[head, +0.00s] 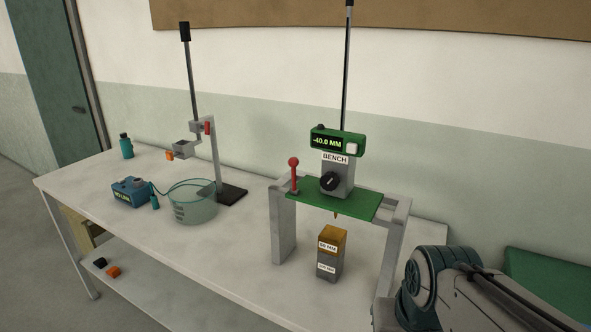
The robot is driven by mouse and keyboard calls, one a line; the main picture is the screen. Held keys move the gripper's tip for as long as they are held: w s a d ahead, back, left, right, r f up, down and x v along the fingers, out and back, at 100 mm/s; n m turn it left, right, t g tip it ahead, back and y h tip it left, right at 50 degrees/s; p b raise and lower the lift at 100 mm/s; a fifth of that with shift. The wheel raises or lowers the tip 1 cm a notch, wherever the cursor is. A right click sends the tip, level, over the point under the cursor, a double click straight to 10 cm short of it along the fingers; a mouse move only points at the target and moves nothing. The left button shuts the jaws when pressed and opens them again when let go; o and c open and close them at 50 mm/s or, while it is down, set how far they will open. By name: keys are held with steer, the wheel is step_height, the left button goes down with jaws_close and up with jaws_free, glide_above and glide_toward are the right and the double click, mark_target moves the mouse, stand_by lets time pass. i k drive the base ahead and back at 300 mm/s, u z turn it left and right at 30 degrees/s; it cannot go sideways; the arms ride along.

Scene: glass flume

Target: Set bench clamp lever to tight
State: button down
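The bench clamp lever, as I take it, is the red lever with a round knob (294,172) in the head view. It stands nearly upright at the left end of a green plate (345,203). Beside it is the bench gauge body (341,164), labelled BENCH, with a black dial knob (330,181). A green display (337,142) on top reads -40.0 MM. No mark shows which lever position is tight. My arm enters at the lower right, apart from the lever. My gripper does not show.
A grey frame (284,232) carries the plate above a white table (110,180). A labelled block (331,253) stands below the pointer. Left are a glass bowl (192,208), a stand (217,150), a blue meter (130,191) and a teal bottle (126,147). The table's front left is clear.

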mark_target(294, 161)
steer(key=u, duration=0.55)
steer(key=k, duration=1.25)
steer(key=u, duration=1.25)
steer(key=i, duration=1.25)
steer(key=z, duration=0.8)
steer(key=i, duration=0.6)
steer(key=z, duration=0.7)
